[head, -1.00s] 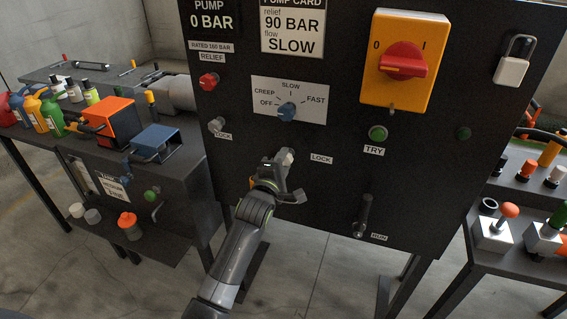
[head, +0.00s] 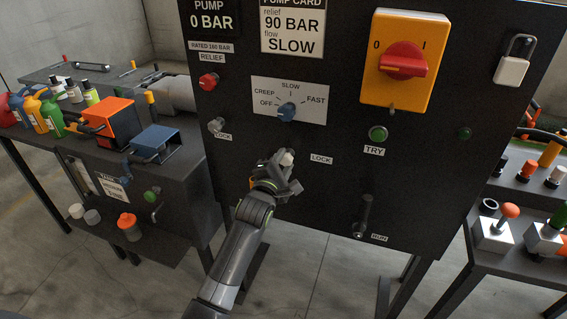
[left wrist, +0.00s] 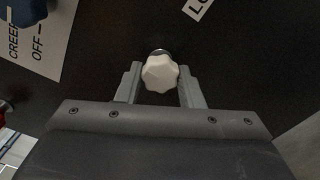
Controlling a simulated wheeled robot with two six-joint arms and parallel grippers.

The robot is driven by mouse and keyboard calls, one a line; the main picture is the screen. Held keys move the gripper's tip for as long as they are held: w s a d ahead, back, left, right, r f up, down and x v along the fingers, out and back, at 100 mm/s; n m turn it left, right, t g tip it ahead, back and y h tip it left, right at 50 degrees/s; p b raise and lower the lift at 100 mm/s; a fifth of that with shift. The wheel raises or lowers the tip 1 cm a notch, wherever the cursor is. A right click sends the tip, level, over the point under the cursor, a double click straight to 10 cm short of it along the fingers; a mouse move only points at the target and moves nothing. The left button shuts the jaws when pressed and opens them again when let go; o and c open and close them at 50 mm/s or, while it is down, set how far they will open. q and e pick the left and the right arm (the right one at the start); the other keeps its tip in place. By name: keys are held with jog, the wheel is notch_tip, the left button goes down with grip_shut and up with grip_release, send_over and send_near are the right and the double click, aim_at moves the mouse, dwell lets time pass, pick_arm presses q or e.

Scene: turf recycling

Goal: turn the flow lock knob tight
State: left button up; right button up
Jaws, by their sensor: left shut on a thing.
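The flow lock knob is a small white lobed knob (head: 287,158) on the dark panel, left of a LOCK label (head: 321,159) and below the blue flow dial (head: 287,111). My left gripper (head: 285,165) is at the knob. In the left wrist view the white knob (left wrist: 160,73) sits between the two fingers of my left gripper (left wrist: 161,82), which are shut on it. The fingers hide part of the knob in the head view. My right gripper is not in view.
The panel (head: 300,200) also carries a second lock knob (head: 216,125), a red relief knob (head: 207,80), a red switch on a yellow plate (head: 404,62), a green TRY button (head: 378,134) and a RUN lever (head: 364,215). Cluttered benches stand left and right.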

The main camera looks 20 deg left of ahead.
pick_arm(q)
jog(key=o, duration=1)
jog(key=s+b, duration=0.2)
jog(key=s, duration=1.5)
jog(key=shift+s+a, duration=0.25)
jog(key=shift+a, duration=0.05)
jog(key=shift+f, duration=0.1)
